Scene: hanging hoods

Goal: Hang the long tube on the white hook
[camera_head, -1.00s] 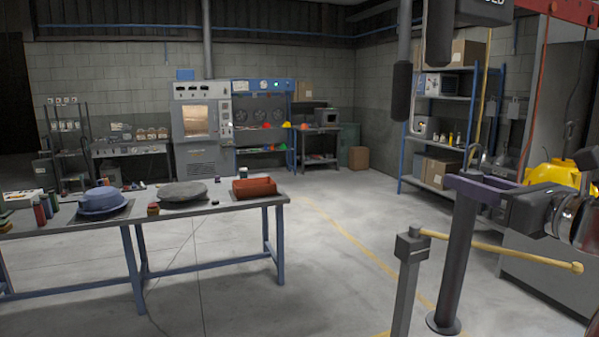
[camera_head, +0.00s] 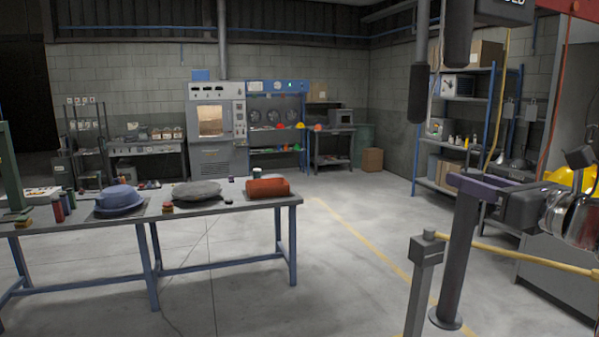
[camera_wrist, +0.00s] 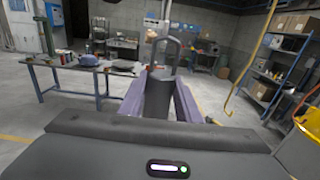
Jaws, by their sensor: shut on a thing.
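My gripper (camera_head: 468,186) has purple fingers and is shut on the long tube (camera_head: 456,255), a dark grey cylinder hanging upright below the fingers with a flared bottom end. In the wrist view the tube (camera_wrist: 158,100) stands between the two fingers, with a dark loop rising from its top. The tube is held in the air at the right of the head view. I cannot make out the white hook in either view.
A dark cylinder (camera_head: 418,95) hangs from above, beyond my gripper. A grey post (camera_head: 422,285) with a yellow bar (camera_head: 525,260) stands close to the tube. Blue shelves (camera_head: 465,130) stand behind. The middle floor is clear.

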